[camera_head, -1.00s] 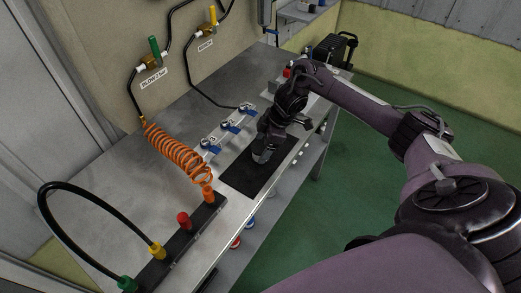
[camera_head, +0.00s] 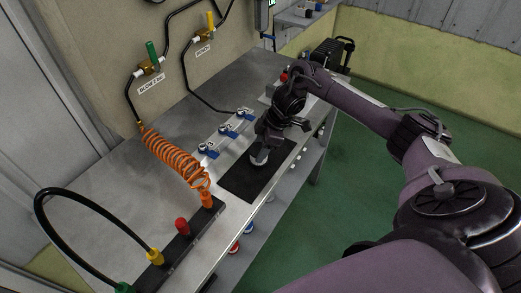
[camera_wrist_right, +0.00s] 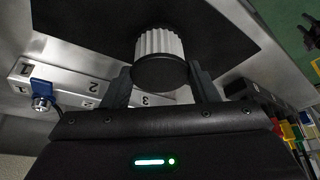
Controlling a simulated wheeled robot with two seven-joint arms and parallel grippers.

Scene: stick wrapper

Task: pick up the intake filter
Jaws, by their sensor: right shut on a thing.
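The intake filter is a short white pleated cylinder with a dark end cap. In the right wrist view the filter (camera_wrist_right: 160,48) stands between my two dark fingers. In the head view the filter (camera_head: 259,158) shows as a small pale piece below my right gripper (camera_head: 263,149), over the black mat (camera_head: 242,186). The right gripper is shut on the filter, with a finger on each side, as the wrist view also shows (camera_wrist_right: 163,80). I cannot tell whether the filter touches the mat. My left gripper is not in view.
Several blue-handled valves (camera_head: 228,131) line a numbered rail beside the mat. An orange coiled hose (camera_head: 172,158) and a black manifold (camera_head: 180,245) with coloured fittings are at the left. A black case (camera_head: 328,54) is at the back. Bare metal tabletop (camera_head: 110,190) lies left.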

